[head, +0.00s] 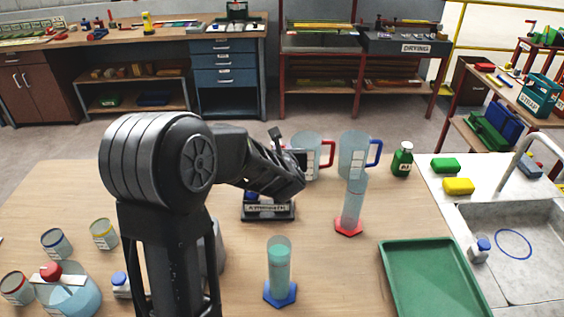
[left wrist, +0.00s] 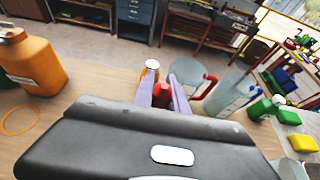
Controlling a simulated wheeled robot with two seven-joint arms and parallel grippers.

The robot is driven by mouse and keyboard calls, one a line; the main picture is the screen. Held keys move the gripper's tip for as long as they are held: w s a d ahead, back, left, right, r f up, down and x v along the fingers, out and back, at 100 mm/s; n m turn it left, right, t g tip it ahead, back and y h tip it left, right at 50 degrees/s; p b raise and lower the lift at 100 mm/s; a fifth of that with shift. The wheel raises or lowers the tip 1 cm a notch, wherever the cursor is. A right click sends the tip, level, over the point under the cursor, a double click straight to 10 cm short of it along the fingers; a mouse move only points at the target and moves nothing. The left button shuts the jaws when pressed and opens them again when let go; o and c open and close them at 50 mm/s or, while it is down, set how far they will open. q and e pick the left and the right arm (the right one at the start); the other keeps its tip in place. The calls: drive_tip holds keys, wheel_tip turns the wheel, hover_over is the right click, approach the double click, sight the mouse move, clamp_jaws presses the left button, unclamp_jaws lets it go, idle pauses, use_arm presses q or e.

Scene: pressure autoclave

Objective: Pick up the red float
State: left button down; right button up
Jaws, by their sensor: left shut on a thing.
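In the left wrist view, my left gripper (left wrist: 164,92) has its two pale purple fingers closed on a small red piece, which looks like the red float (left wrist: 162,96). Only part of it shows between the fingers; the dark wrist housing covers what is below. In the head view my left arm reaches in to the right over the table, and I cannot make out its fingertips or the red float there. My right gripper is in neither view.
A clear cylinder with a red base (head: 350,212), a green-filled cylinder with a blue base (head: 280,270) and clear jugs (head: 354,150) stand near my arm. A green tray (head: 432,247) lies right, beside the sink (head: 515,250). An orange bottle (left wrist: 32,62) stands left.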

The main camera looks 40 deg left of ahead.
use_arm(q)
wheel_tip(320, 180, up, 5)
idle(0.8)
